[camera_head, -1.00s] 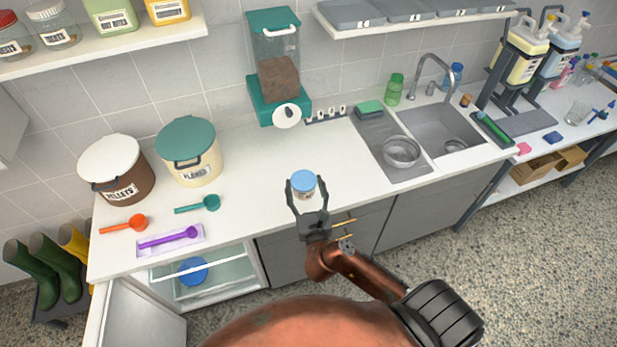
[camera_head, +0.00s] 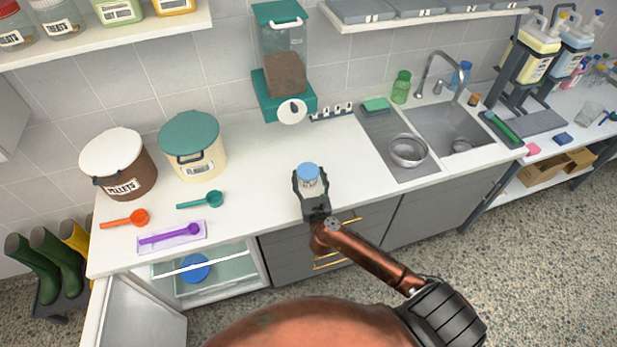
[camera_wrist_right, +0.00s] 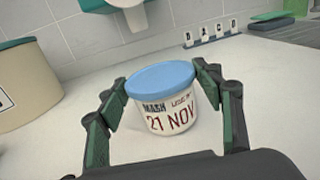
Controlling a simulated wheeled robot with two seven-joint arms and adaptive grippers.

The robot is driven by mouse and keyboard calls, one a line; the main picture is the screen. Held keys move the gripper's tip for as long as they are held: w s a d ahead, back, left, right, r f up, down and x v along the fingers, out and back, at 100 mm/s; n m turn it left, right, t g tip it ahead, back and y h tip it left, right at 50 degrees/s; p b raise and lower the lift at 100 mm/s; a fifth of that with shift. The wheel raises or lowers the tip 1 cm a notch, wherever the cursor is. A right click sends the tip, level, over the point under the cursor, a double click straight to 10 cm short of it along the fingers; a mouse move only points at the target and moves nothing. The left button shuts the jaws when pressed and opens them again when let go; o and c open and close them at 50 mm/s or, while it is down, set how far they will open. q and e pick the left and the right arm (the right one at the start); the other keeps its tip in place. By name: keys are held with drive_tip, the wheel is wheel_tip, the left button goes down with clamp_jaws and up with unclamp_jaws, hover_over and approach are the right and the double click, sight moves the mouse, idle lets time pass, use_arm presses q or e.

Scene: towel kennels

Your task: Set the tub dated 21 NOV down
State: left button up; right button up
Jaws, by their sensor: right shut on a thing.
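The tub (camera_head: 309,183) is small and white with a blue lid. In the right wrist view the tub (camera_wrist_right: 168,112) faces me with "21 NOV" printed in dark red and stands upright. My right gripper (camera_head: 310,178) is shut on it, one finger on each side; the same gripper shows in the wrist view (camera_wrist_right: 166,98). The tub is over the white counter (camera_head: 262,210), close to its front edge. I cannot tell whether its base touches the counter. My left gripper is not in view.
A purple scoop on a tray (camera_head: 145,249), a teal scoop (camera_head: 207,199) and an orange scoop (camera_head: 130,218) lie to the left. Two lidded bins (camera_head: 193,150) stand behind them. An open fridge (camera_head: 225,272) below holds a blue-lidded container. Counter around the tub is clear; the sink (camera_head: 445,130) is right.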

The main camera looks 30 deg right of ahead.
drive_tip(key=shift+f, duration=0.1)
drive_tip(key=shift+f, duration=0.15)
drive_tip(key=o, duration=1.3)
drive_tip(key=shift+o, duration=0.2)
drive_tip(key=v, duration=1.2)
